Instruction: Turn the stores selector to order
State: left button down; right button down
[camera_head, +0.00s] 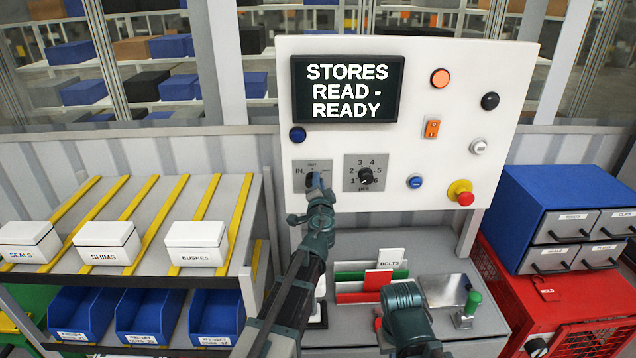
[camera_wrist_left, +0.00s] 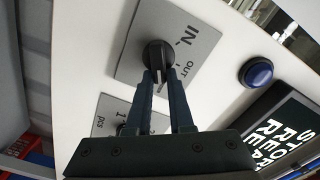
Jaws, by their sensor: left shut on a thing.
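The stores selector is a dark knob on a grey plate (camera_head: 299,184) at the lower left of the white panel; in the left wrist view the knob (camera_wrist_left: 157,55) shows clearly. Labels IN and OUT are readable on the plate. A third label, to the right of OUT, is partly hidden and too small to read. My left gripper (camera_head: 316,182) is shut on the knob; its two fingers (camera_wrist_left: 163,88) reach up to it in the wrist view. I cannot tell exactly which label the knob points to. My right gripper (camera_head: 404,300) hangs low before the bench, its fingers not clear.
The screen (camera_head: 348,89) reads STORES READ - READY. A numbered pcs dial (camera_head: 365,176) sits close right of the selector. A blue button (camera_head: 298,134) is above it; a red stop button (camera_head: 464,198) is farther right. Labelled boxes stand left, drawers right.

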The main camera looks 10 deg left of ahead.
dwell(0.4)
pick_arm(q)
jog(key=c, duration=0.8)
grip_release()
jog(key=v, duration=1.3)
jog(key=shift+s+d, duration=0.15)
jog(key=shift+s, duration=0.2)
